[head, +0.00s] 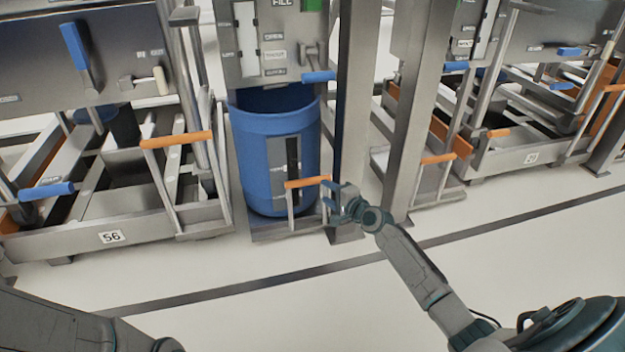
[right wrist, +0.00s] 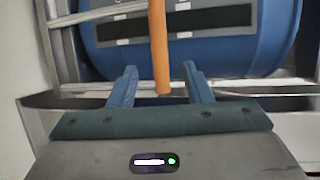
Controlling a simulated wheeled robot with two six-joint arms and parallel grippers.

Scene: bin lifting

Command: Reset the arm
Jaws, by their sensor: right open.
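My right gripper (head: 342,200) is in front of the middle station, at the right end of an orange-topped handle (head: 307,182). In the right wrist view its two fingers (right wrist: 160,84) are apart, and the orange bar of the handle (right wrist: 158,45) reaches down between them. I cannot tell whether the fingers touch the bar. Behind the handle a blue bin (head: 262,135) stands upright in the station, and it also fills the top of the right wrist view (right wrist: 240,40). My left arm shows only at the bottom left; its gripper is out of the picture.
Metal posts (head: 352,120) stand just right of the bin. A frame marked 56 (head: 110,237) is on the left, with another orange handle (head: 176,139). More frames (head: 530,155) stand at the right. The pale floor (head: 240,320) in front is clear, crossed by a dark line.

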